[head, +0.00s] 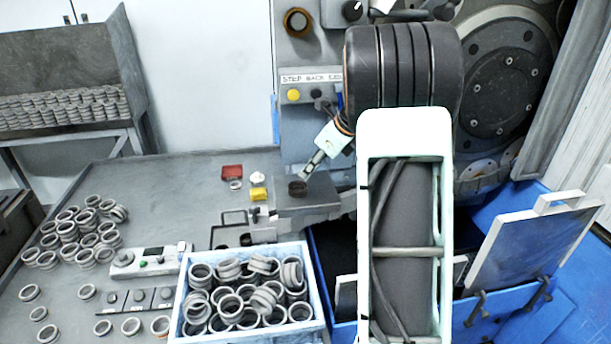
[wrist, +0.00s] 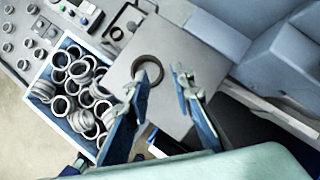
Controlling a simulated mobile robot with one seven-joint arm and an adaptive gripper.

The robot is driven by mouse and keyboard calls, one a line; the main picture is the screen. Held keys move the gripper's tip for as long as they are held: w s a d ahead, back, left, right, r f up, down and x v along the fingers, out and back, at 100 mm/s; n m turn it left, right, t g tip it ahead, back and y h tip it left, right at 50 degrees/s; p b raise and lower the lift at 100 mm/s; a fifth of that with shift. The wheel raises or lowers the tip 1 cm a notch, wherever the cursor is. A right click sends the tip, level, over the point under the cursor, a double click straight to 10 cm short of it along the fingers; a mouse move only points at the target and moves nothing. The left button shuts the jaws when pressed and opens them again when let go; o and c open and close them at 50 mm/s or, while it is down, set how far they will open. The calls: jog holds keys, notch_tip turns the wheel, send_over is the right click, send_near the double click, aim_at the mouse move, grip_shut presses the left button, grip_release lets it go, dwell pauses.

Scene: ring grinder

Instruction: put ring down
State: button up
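A dark brownish ring (head: 297,188) lies flat on a small grey plate (head: 318,199) at the front of the machine. It also shows in the wrist view (wrist: 135,65), on the bare grey plate (wrist: 178,98). My gripper (head: 307,174) points down at the ring from the upper right. In the wrist view my gripper (wrist: 162,77) has its two fingers spread with a clear gap. The left finger covers part of the ring, and the right finger stands to the right of it. I cannot tell whether the left finger touches the ring.
A white-and-blue box (head: 250,337) full of grey rings stands in front of the plate. Loose rings (head: 85,235) and a control box (head: 150,262) are on the table to the left.

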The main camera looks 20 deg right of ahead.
jog(key=v, duration=0.7)
jog(key=shift+r, duration=0.15)
jog(key=shift+s+d, duration=0.1)
jog(key=shift+s, duration=0.1)
